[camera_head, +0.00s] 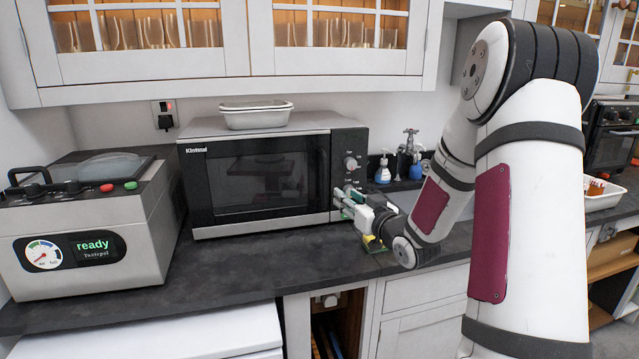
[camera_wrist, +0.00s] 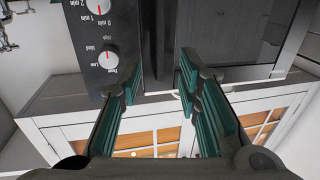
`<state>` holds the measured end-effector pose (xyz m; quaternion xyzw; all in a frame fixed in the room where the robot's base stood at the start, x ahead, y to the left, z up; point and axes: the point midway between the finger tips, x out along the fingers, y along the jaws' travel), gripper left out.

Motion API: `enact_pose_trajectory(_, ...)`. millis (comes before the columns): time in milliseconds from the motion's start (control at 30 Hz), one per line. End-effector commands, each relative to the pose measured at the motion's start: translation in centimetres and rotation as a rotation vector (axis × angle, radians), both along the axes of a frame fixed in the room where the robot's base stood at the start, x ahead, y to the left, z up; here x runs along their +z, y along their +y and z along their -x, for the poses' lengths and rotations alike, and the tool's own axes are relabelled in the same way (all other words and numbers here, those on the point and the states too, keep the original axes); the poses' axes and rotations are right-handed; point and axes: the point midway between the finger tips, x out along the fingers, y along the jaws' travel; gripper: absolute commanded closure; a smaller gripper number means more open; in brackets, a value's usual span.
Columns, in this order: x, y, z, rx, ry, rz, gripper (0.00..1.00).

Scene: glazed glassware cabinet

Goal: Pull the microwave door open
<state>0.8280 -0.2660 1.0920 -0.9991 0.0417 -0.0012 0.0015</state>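The microwave (camera_head: 262,232) stands on the dark counter, with its dark glass door (camera_head: 255,180) facing me and looking shut. Its control panel with knobs (camera_head: 351,190) is at the right side. My gripper (camera_head: 345,200) is at the lower right of the front, by the seam between door and panel. In the wrist view my gripper (camera_wrist: 158,82) is open, its green-padded fingers apart. A dark upright strip at the door's edge (camera_wrist: 154,40), perhaps the handle, appears between the fingers. I cannot tell whether they touch it. The wrist view shows the microwave upside down.
A white container (camera_head: 256,117) rests on the microwave. A vacuum-sealer-like machine (camera_head: 90,225) stands at the left. Soap bottles (camera_head: 383,170) and a tap (camera_head: 410,143) are behind my arm. Glazed wall cabinets (camera_head: 150,65) hang above. The counter before the microwave (camera_head: 240,268) is clear.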

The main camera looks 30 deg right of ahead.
Motion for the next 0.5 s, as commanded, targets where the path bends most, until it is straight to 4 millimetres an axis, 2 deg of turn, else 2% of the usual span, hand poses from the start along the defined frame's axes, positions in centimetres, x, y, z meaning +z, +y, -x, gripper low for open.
enact_pose_trajectory(167,0.0,-0.1,-2.5,0.002,0.000,0.001,0.69)
enact_pose_trajectory(500,0.0,-0.7,-9.1,0.002,0.001,0.001,0.69)
